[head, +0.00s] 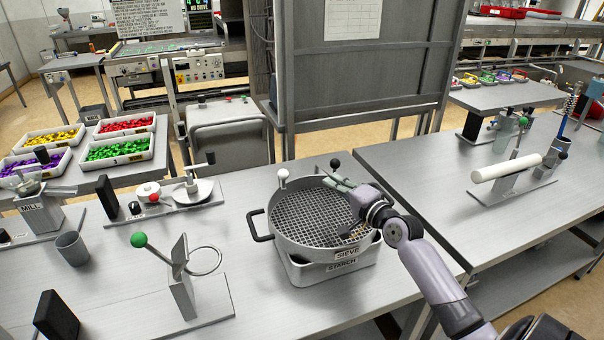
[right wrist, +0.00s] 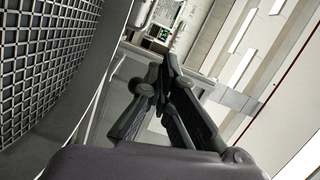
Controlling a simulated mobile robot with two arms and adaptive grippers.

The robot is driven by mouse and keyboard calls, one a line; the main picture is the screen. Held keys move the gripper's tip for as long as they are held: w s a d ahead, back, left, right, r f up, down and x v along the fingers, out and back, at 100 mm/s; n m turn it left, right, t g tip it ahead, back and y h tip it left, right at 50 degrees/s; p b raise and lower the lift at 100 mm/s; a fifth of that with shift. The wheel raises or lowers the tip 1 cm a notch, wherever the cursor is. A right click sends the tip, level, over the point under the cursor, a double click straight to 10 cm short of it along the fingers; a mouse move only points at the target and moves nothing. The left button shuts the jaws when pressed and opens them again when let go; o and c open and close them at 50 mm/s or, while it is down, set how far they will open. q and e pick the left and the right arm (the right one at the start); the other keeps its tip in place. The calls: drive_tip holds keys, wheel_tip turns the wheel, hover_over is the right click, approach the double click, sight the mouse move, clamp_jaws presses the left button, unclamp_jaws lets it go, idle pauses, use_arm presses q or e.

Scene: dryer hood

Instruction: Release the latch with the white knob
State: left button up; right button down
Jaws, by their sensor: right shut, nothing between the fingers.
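A white knob (head: 282,173) stands on a short stem at the back left rim of the round sieve (head: 286,236). A black knob (head: 335,163) stands at the back right of the same sieve. The sieve, with a dark mesh and a side handle, sits on a white starch box (head: 318,277). My right gripper (head: 338,183) is over the sieve's right back rim, close to the black knob and right of the white knob. In the right wrist view its fingers (right wrist: 167,68) are together and empty, with the mesh (right wrist: 40,70) at left. The latch itself is hard to make out.
A stand with a green knob (head: 139,240) and a ring is at the front left. A mill (head: 35,217) and a grey cup (head: 71,246) are farther left. A dark panel (head: 360,80) rises behind the table. A second table (head: 430,170) is at right.

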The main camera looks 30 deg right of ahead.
sight(282, 174)
use_arm(q)
drive_tip(key=r+p, duration=0.1)
drive_tip(key=w+r+p, duration=0.1)
drive_tip(key=r+p, duration=0.1)
drive_tip(key=r, duration=0.1)
drive_tip(key=shift+w+d+p, duration=0.1)
drive_tip(key=shift+w+p, duration=0.15)
drive_tip(key=shift+p, duration=0.1)
use_arm(e)
drive_tip(key=w+a+f, duration=0.1)
drive_tip(key=w+a, duration=0.2)
drive_tip(key=w, duration=0.6)
drive_tip(key=shift+w+a, duration=0.2)
drive_tip(key=shift+a, duration=0.15)
drive_tip(key=shift+f, duration=0.1)
use_arm(q)
drive_tip(key=shift+w+f, duration=0.1)
use_arm(e)
drive_tip(key=shift+a, duration=0.1)
